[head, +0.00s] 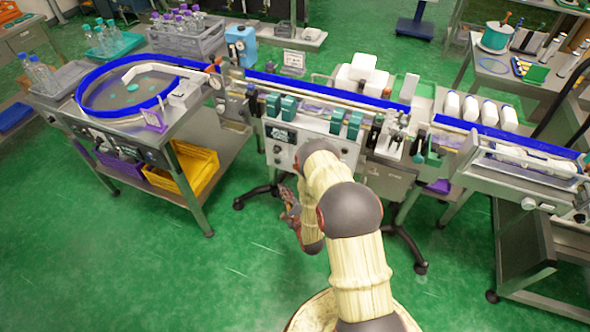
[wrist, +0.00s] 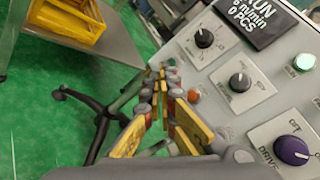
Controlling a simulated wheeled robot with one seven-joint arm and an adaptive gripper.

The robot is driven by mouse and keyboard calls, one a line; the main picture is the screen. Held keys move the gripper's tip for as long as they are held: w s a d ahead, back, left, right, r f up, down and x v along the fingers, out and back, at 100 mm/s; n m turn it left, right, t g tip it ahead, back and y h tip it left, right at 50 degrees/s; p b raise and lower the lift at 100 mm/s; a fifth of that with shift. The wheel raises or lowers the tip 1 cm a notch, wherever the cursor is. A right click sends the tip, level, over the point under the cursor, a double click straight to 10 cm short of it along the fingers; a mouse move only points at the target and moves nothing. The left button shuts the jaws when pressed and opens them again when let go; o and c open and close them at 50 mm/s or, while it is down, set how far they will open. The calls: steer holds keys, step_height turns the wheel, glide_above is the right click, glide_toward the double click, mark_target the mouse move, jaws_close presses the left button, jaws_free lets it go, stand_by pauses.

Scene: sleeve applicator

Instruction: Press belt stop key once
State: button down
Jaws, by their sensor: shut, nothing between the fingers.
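The grey control panel (wrist: 262,103) fills the right of the wrist view; in the head view its front (head: 283,152) is partly hidden by my arm. It has a lit green button (wrist: 304,62), a small orange-red button (wrist: 193,95), two black knobs and a purple drive knob (wrist: 291,150). No stop label is readable, so I cannot tell which control is the stop key. My gripper (wrist: 162,72) is shut and empty, its tips left of the orange-red button; contact cannot be told. In the head view my gripper (head: 287,195) is below the panel's left part.
A dark display (wrist: 255,18) reads RUN at the panel's top. The blue-edged belt (head: 330,95) runs above the panel. A yellow crate (head: 185,170) sits on the left table's lower shelf. A black stand leg (wrist: 85,100) is below; green floor is open in front.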

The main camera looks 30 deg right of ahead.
steer(key=w+d+b, duration=0.2)
steer(key=w+d, duration=0.3)
steer(key=d, duration=0.2)
steer(key=shift+w, duration=0.2)
stand_by(1.6)
steer(key=shift+w+d+b, duration=0.25)
steer(key=shift+d+b, duration=0.05)
steer(key=shift+w+d, duration=0.3)
steer(key=shift+d, duration=0.05)
stand_by(0.8)
steer(key=shift+s+a, duration=0.55)
steer(key=shift+a, duration=0.1)
stand_by(0.4)
